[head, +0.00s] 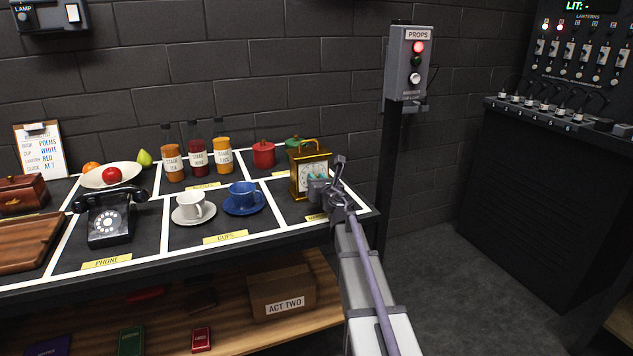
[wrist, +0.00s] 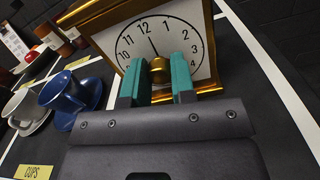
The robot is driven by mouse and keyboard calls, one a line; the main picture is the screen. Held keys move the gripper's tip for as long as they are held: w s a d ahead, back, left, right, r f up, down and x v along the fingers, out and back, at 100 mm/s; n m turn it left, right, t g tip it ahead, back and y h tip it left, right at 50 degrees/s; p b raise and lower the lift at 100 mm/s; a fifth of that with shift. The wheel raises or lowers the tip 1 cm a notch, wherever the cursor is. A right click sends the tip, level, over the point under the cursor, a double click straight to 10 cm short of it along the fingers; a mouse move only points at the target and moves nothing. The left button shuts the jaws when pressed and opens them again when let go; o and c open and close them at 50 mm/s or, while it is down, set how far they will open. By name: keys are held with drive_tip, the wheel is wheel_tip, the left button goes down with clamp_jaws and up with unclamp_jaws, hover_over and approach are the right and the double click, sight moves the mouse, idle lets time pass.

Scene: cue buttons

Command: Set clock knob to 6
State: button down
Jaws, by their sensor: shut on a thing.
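The gold-framed clock (head: 297,182) stands at the right end of the prop table, facing my arm. Its white dial (wrist: 197,38) fills the upper middle of the wrist view, tilted in the picture. A thin dark hand points up from the center, close to the 12. The round gold clock knob (wrist: 158,68) sits at the dial's center. My gripper (wrist: 156,72) has its two teal fingers on either side of the knob, shut on it. In the head view my gripper (head: 319,179) covers the knob and the lower dial. The 6 is hidden.
A blue cup (head: 242,194) on its saucer and a white cup (head: 193,207) stand left of the clock. A red canister (head: 264,153) stands behind. The props button box (head: 410,62) has its red light lit. A clipboard (head: 40,152) reads "CLOCK AT 7".

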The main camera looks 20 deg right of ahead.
drive_tip(key=m, duration=0.5)
drive_tip(key=shift+m, duration=2.4)
drive_tip(key=c, duration=1)
unclamp_jaws()
drive_tip(key=shift+o, duration=0.2)
drive_tip(key=s, duration=0.7)
drive_tip(key=s+a, duration=0.1)
drive_tip(key=s, duration=0.3)
drive_tip(key=shift+w, duration=0.1)
